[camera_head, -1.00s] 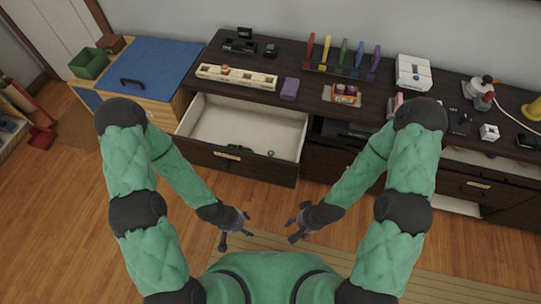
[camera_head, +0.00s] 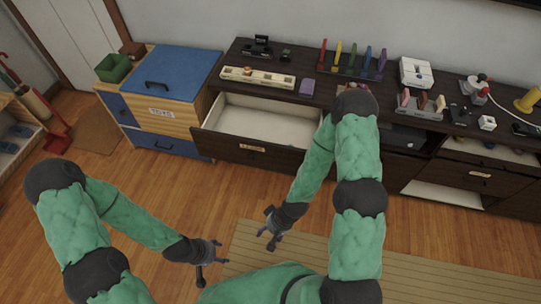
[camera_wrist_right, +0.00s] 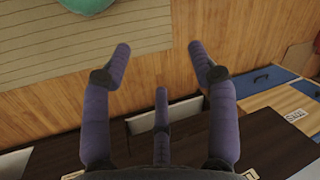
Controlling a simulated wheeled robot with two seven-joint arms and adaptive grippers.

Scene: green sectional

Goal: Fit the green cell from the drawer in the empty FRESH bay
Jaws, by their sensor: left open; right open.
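The open drawer (camera_head: 207,130) stands out from the dark cabinet, with a pale inside that looks largely bare. No green cell can be made out in it; its front panel and my right arm hide part. A long cream strip with bays (camera_head: 284,82) lies on the cabinet top behind the drawer. No FRESH label is legible. My left gripper (camera_head: 217,260) is open and empty above the floor, well in front of the drawer. My right gripper (camera_head: 266,228) is open and empty, in front of and below the drawer; its spread fingers also show in the right wrist view (camera_wrist_right: 160,62).
A blue-topped toy chest (camera_head: 172,75) stands left of the drawer. The floor in front is clear, with a striped mat (camera_head: 330,255).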

